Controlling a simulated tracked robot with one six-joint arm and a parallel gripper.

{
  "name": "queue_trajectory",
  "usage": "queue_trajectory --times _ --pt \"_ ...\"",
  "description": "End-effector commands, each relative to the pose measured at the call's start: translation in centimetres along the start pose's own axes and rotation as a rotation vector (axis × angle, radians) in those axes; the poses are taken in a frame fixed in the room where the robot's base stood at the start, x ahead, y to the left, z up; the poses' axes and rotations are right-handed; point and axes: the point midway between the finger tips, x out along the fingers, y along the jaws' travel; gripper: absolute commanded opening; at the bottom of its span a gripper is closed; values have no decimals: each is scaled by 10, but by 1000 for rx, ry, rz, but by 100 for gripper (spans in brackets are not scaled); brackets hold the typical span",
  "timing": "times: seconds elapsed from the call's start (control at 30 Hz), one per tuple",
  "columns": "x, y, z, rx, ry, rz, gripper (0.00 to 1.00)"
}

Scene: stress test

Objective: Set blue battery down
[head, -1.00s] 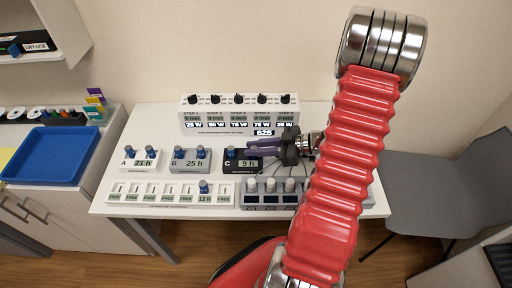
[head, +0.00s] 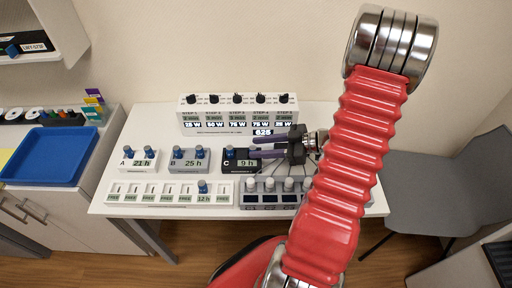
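Blue batteries stand upright in the small charger stations on the white table: a pair in station A (head: 137,166), a pair in station B (head: 188,166), and one battery (head: 230,153) at the left of black station C (head: 229,165), which reads 9 h. Another blue battery (head: 202,186) stands in the long slotted rack (head: 150,199) in front. My gripper (head: 256,147) points left over the right part of station C, its two purple fingers apart. The fingers partly cover that spot, so I cannot tell if a battery stands between them.
A white panel with several black knobs (head: 238,115) stands behind the stations. A grey unit with several pale knobs (head: 270,199) sits in front of my gripper. A blue tray (head: 45,157) lies on the left cabinet. A grey chair (head: 430,190) is at the right.

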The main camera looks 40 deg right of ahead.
Motion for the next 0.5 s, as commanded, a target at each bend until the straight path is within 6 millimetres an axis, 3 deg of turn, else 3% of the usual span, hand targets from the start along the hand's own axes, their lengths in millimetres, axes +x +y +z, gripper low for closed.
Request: queue_trajectory --times 0.5 --pt "-81 1 0 0 0 4 37"
